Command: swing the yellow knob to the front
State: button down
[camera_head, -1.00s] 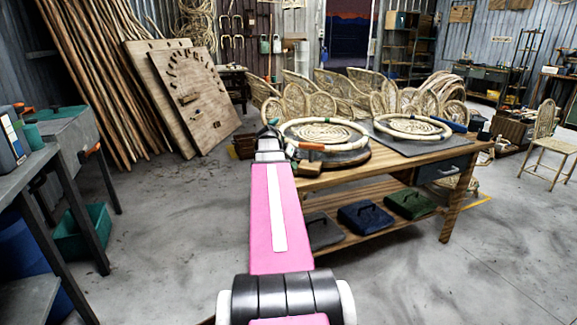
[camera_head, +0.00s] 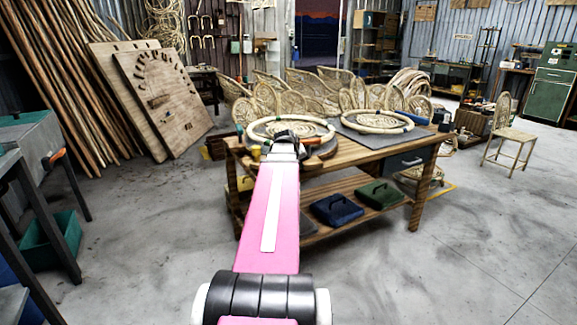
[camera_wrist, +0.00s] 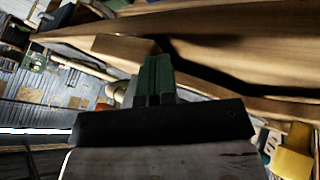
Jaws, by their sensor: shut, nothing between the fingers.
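The yellow knob (camera_head: 255,152) is a small yellow piece at the front left edge of the workbench (camera_head: 345,157), by the left rattan ring (camera_head: 262,133). My gripper (camera_head: 287,135) is just right of it, in front of that ring, and does not touch it as far as I can see. In the wrist view my gripper (camera_wrist: 155,72) shows dark greenish fingers, closed together and empty, near wooden surfaces. A yellow block (camera_wrist: 292,162) shows at the lower right there, probably the knob. My arm hides part of the bench front.
A second rattan ring (camera_head: 377,122) lies on a grey mat to the right. Blue (camera_head: 336,209) and green (camera_head: 379,194) cases sit on the lower shelf. A grey side bench (camera_head: 40,145) stands at left. A chair (camera_head: 508,135) stands at right.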

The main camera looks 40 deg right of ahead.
aim_at(320, 162)
jog(key=s+d+n, duration=0.1)
jog(key=d, duration=0.1)
jog(key=s+d+n+t, duration=0.1)
jog(key=d, duration=0.2)
jog(key=s+d, duration=0.2)
jog(key=d, duration=0.1)
jog(key=shift+n+t+y, duration=0.3)
jog(key=shift+n+y, duration=0.1)
jog(key=d+n, duration=0.1)
jog(key=d, duration=0.5)
jog(key=d+n+t+y, duration=0.1)
jog(key=d, duration=0.6)
jog(key=d+n, duration=0.1)
jog(key=d, duration=0.6)
jog(key=shift+s+d+n+t, duration=0.15)
jog(key=shift+s+n+t, duration=0.25)
jog(key=shift+w+d, duration=0.15)
jog(key=shift+d, duration=0.4)
jog(key=shift+w+d, duration=0.15)
jog(key=shift+d, duration=0.4)
jog(key=shift+a, duration=0.1)
